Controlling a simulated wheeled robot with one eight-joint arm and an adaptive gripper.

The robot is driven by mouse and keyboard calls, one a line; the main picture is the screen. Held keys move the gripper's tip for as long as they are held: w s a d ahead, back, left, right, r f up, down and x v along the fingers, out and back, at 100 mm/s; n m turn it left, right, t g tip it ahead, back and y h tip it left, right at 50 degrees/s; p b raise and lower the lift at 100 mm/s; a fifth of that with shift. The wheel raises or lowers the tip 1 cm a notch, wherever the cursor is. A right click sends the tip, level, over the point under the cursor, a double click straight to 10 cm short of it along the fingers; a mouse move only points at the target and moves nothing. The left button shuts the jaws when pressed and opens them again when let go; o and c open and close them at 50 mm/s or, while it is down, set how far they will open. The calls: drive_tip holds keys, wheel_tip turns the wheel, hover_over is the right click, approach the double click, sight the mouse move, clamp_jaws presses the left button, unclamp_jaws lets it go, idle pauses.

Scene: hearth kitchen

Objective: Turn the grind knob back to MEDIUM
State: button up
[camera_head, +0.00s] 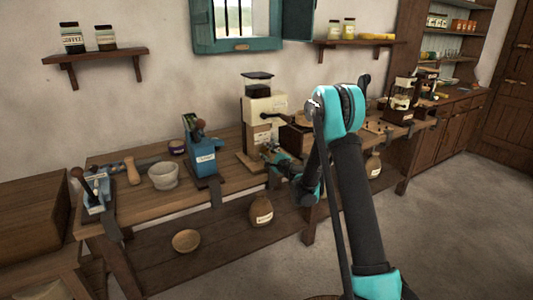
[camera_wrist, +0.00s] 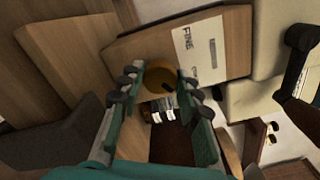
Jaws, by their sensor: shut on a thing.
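The coffee grinder (camera_head: 262,106), cream above and wood below, stands on the wooden bench (camera_head: 150,205) in the head view. In the wrist view its round brass-brown grind knob (camera_wrist: 158,74) sits on the wooden face and bears a dark mark toward its lower right. A pale label (camera_wrist: 206,38) beside it reads FINE; the rest of its lettering is unclear. My gripper (camera_wrist: 162,78) has its fingertips on either side of the knob and is shut on it. In the head view my gripper (camera_head: 272,154) is at the grinder's lower front, and the knob is hidden.
A blue device (camera_head: 203,160), a stone mortar (camera_head: 163,180) and a wooden pestle (camera_head: 133,174) stand on the bench left of the grinder. A jug (camera_head: 261,211) and a bowl (camera_head: 186,240) are on the lower shelf. More machines (camera_head: 400,105) stand to the right.

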drive_tip(key=shift+n, duration=0.3)
drive_tip(key=n, duration=1.1)
drive_tip(key=shift+s, duration=0.1)
idle(0.3)
drive_tip(key=o, duration=1.2)
drive_tip(key=shift+c, duration=0.2)
drive_tip(key=shift+d, duration=0.1)
drive_tip(key=v, duration=0.7)
drive_tip(key=shift+s, duration=0.2)
